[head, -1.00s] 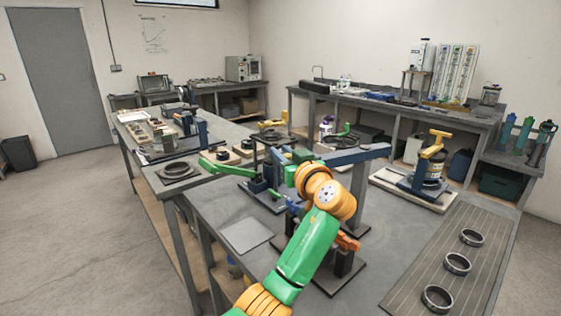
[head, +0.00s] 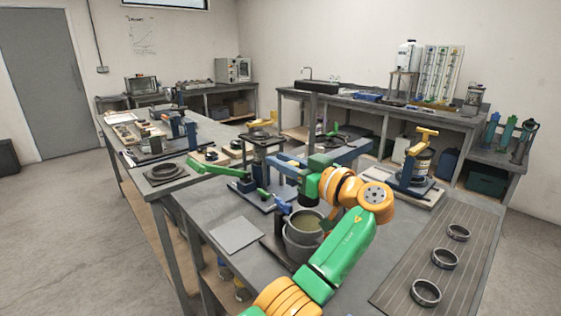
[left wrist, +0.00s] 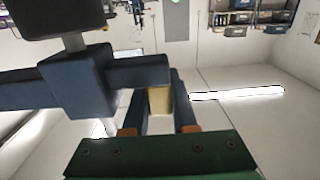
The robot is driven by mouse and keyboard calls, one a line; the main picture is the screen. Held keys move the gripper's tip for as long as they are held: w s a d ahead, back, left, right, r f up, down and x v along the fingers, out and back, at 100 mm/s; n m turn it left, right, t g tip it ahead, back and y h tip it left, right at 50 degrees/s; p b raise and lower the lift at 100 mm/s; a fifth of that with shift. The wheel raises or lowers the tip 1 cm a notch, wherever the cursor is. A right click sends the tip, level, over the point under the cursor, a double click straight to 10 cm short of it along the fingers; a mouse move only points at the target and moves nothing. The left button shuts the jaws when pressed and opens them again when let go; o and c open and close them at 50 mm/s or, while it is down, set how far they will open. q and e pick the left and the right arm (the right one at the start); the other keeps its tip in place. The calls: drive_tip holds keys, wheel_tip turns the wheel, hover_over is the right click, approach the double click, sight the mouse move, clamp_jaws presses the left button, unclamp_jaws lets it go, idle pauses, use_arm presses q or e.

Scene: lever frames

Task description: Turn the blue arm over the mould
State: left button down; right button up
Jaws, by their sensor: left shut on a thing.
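The blue arm (head: 350,153) runs across the middle of the head view, behind my left wrist. A dark upright rod (head: 313,120) rises near its left part. The mould (head: 303,236), a grey round pot with olive contents, stands below that part, partly hidden by my green forearm. My left gripper (left wrist: 160,103) is shut on a tan handle (left wrist: 160,98) beside the blue arm's end; the arm's block and bar also show in the left wrist view (left wrist: 75,80). In the head view my wrist hides the grip. My right gripper is not in view.
A grey plate (head: 236,234) lies left of the mould. Several dark rings, including one (head: 426,292), sit on the ribbed mat (head: 395,285) at right. A blue stand with a yellow handle (head: 427,133) is at the back right. A green lever (head: 215,168) sticks out at left.

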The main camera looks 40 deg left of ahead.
use_arm(q)
drive_tip(key=c, duration=1)
unclamp_jaws()
drive_tip(key=shift+d, duration=0.15)
drive_tip(key=b+v, duration=0.2)
drive_tip(key=v, duration=0.5)
drive_tip(key=shift+d, duration=0.25)
drive_tip(key=shift+a, duration=0.1)
